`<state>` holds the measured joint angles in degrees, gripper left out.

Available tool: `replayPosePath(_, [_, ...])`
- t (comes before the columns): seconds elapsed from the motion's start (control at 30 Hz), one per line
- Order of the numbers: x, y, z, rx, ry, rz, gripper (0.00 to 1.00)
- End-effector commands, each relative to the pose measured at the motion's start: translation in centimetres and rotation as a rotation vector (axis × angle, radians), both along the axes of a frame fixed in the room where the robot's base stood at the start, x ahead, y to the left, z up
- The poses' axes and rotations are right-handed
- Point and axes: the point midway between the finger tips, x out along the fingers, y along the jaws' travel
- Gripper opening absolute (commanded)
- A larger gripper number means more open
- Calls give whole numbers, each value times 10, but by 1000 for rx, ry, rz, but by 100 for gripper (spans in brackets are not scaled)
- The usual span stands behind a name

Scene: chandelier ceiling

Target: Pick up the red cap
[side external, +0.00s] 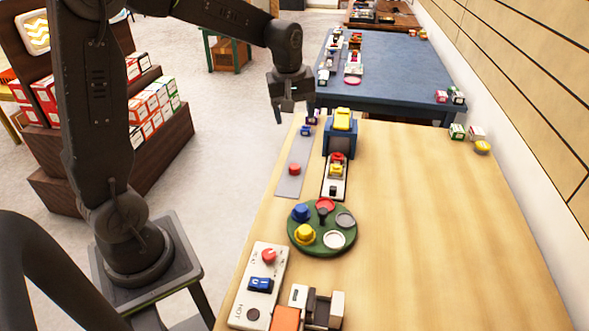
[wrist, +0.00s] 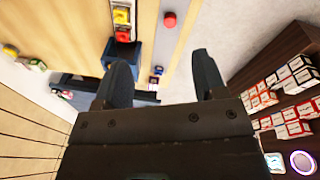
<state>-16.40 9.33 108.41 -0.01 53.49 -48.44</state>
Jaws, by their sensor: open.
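A small round red cap (side external: 294,168) sits on a grey strip (side external: 289,187) near the table's left edge. It also shows in the wrist view (wrist: 169,19), near the top, beyond my fingertips. My gripper (side external: 287,115) is open and empty, raised near the far left corner of the wooden table and apart from the cap. In the wrist view its two fingers (wrist: 160,62) are spread with nothing between them. A green round tray (side external: 318,246) holds a blue cap (side external: 300,212), a yellow cap (side external: 305,233) and a red round spot (side external: 325,204).
A blue stand with a yellow top (side external: 342,120) and a red-and-yellow piece (side external: 336,170) stand right of the strip. A white panel with a red knob (side external: 268,256) is at the front. A blue table (side external: 385,75) lies behind.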

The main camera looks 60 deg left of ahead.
Motion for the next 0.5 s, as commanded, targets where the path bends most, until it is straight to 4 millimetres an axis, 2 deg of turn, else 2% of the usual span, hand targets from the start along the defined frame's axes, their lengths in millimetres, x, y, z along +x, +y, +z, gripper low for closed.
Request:
replayPosePath(0.03, [13, 15, -18, -18, 30, 86, 65])
replayPosePath(0.2, [40, 53, -64, -58, 94, 337, 65])
replayPosePath(0.33, [49, 71, -88, -74, 122, 452, 65])
replayPosePath(0.5, [53, 78, -104, -80, 136, 503, 65])
